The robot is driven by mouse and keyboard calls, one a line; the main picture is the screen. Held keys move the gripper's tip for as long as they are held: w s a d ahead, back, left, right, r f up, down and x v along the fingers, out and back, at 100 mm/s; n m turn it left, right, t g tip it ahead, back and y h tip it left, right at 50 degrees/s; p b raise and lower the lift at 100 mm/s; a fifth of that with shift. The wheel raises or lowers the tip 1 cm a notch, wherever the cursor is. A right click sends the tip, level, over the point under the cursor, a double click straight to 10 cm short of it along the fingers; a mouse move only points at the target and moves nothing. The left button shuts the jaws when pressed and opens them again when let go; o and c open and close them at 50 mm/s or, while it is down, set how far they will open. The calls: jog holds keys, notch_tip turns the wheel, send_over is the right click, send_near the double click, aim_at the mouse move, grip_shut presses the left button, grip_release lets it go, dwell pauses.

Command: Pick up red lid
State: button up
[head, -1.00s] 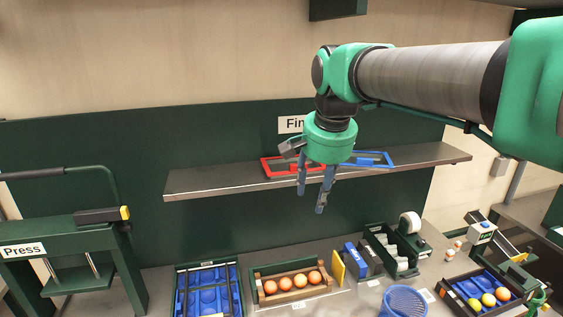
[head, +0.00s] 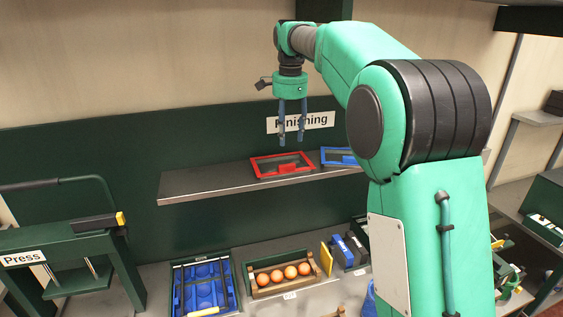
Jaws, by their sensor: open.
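The red lid (head: 266,174) is a rectangular frame with a red bar across it, lying on the grey shelf (head: 205,185) under the Finishing sign. My gripper (head: 291,142) points down, open and empty, with its two blue-grey fingers apart. In the picture its fingertips show just above the back edge of the red lid. I see no contact, and the exact height gap is hard to judge. The blue lid (head: 333,155) lies on the shelf to the right of the red one, its right part hidden by my arm.
The Finishing sign (head: 316,122) is on the green back panel behind my gripper. The Press (head: 70,245) is at the left. The shelf's left part is bare.

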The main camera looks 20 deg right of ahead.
jog(key=w+d+f+m+p, duration=0.1)
jog(key=w+m+p, duration=0.1)
jog(key=w, duration=0.4)
jog(key=shift+w+d+m+g, duration=0.25)
jog(key=shift+d+m+g, duration=0.05)
jog(key=shift+d+g, duration=0.1)
jog(key=shift+f, duration=0.15)
send_over(287, 165)
jog(key=f, duration=0.7)
jog(key=shift+s+a+f, duration=0.15)
jog(key=shift+s+f, duration=0.1)
jog(key=shift+f, duration=0.5)
jog(key=shift+w+d+f+p, duration=0.1)
jog(key=shift+f+p, duration=0.1)
jog(key=shift+f, duration=1.1)
jog(key=shift+w+d+f+p, duration=0.1)
jog(key=shift+f+p, duration=0.05)
jog(key=shift+f, duration=1.15)
jog(key=shift+c, duration=0.6)
grip_shut()
